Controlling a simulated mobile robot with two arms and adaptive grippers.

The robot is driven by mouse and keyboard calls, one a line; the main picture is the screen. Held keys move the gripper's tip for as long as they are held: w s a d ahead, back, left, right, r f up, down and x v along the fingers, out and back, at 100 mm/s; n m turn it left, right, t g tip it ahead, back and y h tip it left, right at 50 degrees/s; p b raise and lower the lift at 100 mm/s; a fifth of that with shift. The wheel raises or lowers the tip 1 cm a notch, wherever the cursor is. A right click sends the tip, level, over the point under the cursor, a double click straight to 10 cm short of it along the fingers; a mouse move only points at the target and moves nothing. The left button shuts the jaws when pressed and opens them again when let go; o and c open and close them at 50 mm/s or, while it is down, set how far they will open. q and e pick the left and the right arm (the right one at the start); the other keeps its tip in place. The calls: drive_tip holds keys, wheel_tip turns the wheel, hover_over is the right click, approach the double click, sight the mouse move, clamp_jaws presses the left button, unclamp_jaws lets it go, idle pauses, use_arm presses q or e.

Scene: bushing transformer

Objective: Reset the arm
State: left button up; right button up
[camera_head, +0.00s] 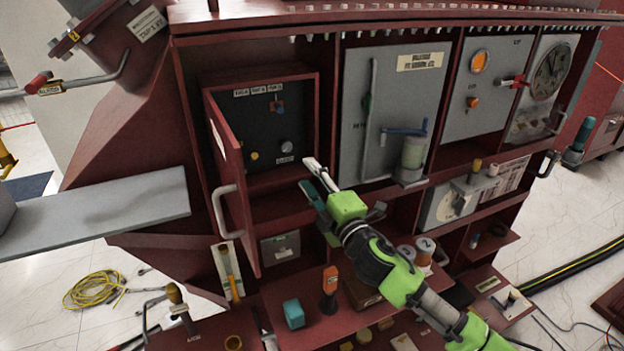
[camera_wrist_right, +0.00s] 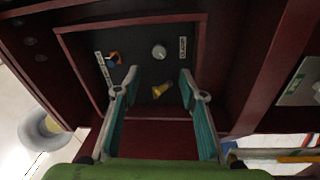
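My right gripper (camera_head: 309,178) comes in from the lower right in the head view. Its tips are just right of and below the opening of a dark panel box (camera_head: 247,125). In the right wrist view the gripper (camera_wrist_right: 160,85) is open, its two teal-padded fingers wide apart with nothing held. Beyond and between the fingers show a yellow knob (camera_wrist_right: 161,90) and a grey dial (camera_wrist_right: 159,52); a blue and orange switch (camera_wrist_right: 113,60) is left of them. The fingers look apart from the panel. My left gripper is not in view.
The box's red door (camera_head: 230,180) with its pale handle (camera_head: 222,212) stands open left of the gripper. A grey panel (camera_head: 390,110) with a blue lever (camera_head: 404,131) is to the right. A teal block (camera_head: 293,313) and an orange-topped tool (camera_head: 330,285) stand on the shelf below.

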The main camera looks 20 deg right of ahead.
drive_tip(key=shift+s, duration=0.25)
idle(0.3)
